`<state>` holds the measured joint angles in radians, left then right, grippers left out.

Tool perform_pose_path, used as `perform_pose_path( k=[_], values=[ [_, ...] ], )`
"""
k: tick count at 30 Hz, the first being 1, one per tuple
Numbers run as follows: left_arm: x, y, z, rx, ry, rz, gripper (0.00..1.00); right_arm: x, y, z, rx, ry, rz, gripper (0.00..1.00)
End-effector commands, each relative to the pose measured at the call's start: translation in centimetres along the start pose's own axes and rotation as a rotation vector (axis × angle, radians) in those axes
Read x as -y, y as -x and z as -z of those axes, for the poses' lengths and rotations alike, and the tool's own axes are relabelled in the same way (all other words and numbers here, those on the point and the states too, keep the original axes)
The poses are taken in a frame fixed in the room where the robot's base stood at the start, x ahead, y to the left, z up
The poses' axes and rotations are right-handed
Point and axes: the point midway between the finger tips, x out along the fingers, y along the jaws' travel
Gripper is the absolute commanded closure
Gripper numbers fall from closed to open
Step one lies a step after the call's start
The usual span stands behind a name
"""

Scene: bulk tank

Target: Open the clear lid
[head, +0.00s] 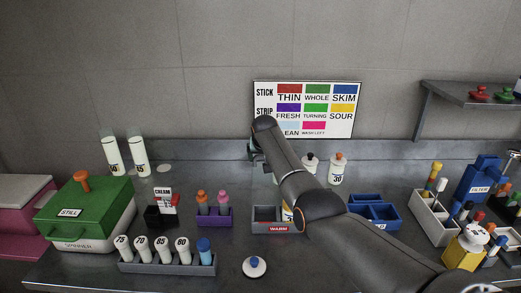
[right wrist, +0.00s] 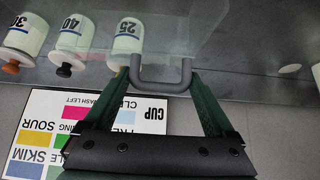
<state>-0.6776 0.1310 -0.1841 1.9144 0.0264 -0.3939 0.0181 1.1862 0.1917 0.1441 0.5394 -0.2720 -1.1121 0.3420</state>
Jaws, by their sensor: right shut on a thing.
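The clear lid (right wrist: 205,30) shows in the right wrist view as a see-through panel with a grey U-shaped handle (right wrist: 160,84). My right gripper (right wrist: 162,76) has its green fingers at the two sides of this handle and is shut on it. White bottles marked 30 (right wrist: 25,35), 40 (right wrist: 72,35) and 25 (right wrist: 126,38) show at or behind the panel. In the head view my right gripper (head: 257,158) is mostly hidden behind my arm, and I cannot make out the lid there. My left gripper is in no view.
The wall chart (head: 306,108) stands behind my right arm. A green-lidded box (head: 95,205) is at left. A rack of white bottles (head: 165,262), a purple holder (head: 213,217) and a grey WARM tray (head: 266,217) stand in front. A wall shelf (head: 470,95) is at upper right.

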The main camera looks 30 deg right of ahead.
Motion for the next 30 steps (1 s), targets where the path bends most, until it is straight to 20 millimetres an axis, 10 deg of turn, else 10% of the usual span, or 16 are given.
perform_pose_path(
  k=[18,19,30],
  values=[
    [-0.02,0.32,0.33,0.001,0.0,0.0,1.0,-0.5,0.52,0.34,0.012,-0.002,0.002,1.0],
    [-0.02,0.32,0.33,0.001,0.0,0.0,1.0,-0.49,0.52,0.33,0.012,-0.002,0.002,0.07],
    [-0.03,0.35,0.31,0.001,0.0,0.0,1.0,-0.39,0.37,-0.17,0.024,0.0,0.002,0.0]
  ],
)
